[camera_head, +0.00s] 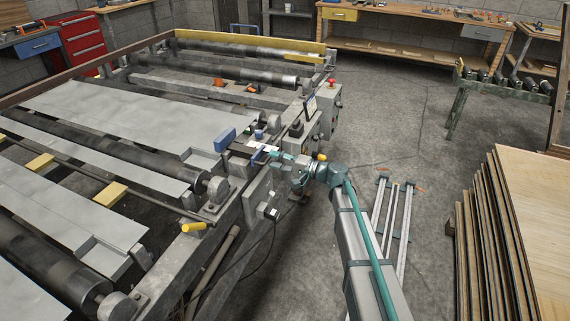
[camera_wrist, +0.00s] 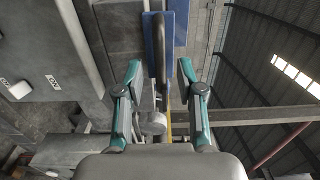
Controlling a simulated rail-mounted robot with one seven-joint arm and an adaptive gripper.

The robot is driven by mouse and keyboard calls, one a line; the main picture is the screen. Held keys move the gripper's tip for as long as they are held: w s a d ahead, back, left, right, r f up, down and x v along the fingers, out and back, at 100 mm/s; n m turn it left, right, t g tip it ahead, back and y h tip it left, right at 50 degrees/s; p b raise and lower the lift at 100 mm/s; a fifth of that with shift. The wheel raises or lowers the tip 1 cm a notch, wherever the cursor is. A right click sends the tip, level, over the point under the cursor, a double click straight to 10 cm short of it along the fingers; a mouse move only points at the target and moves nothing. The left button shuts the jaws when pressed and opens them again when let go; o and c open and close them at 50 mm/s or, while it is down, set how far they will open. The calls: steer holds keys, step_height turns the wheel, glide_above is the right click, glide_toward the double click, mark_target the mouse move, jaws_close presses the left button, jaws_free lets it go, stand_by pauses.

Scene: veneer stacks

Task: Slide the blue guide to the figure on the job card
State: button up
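I cannot tell for sure which is the guide. In the wrist view a blue plate (camera_wrist: 149,62) with a dark bar handle (camera_wrist: 160,45) lies ahead, between my teal fingers. My gripper (camera_wrist: 160,66) is open, with a gap on both sides of the handle.
The roller machine's frame (camera_head: 213,232) runs along my left, with grey sheets (camera_head: 140,110) on it. Control boxes (camera_head: 328,118) with a red button stand just beyond the gripper. A veneer stack (camera_head: 535,200) stands at right. The floor between is mostly open.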

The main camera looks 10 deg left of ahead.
steer(key=b+v, duration=0.1)
steer(key=v, duration=0.4)
steer(key=shift+s+d, duration=0.1)
steer(key=shift+d, duration=0.2)
steer(key=s+d+f+g+h, duration=0.2)
steer(key=s+d+f+h, duration=0.1)
steer(key=s+f, duration=0.55)
steer(key=s+d+f+n+g+h+p, duration=0.15)
steer(key=s+d+f+h, duration=0.35)
steer(key=f, duration=0.7)
steer(key=s+d+f+g+h, duration=0.2)
steer(key=s+f, duration=0.6)
steer(key=f, duration=0.2)
steer(key=s+d+f+g+h+p, duration=0.1)
steer(key=s+d+f+g+h, duration=0.1)
steer(key=s, duration=0.9)
steer(key=s+d+f+n+g+h+p, duration=0.1)
steer(key=s+d+f, duration=0.4)
steer(key=s, duration=0.7)
steer(key=s+d+f+n+g+h+p, duration=0.1)
steer(key=s+d+f+g+h, duration=0.2)
steer(key=s+d, duration=0.4)
steer(key=s+h, duration=0.1)
steer(key=s, duration=0.4)
steer(key=shift+f, duration=0.4)
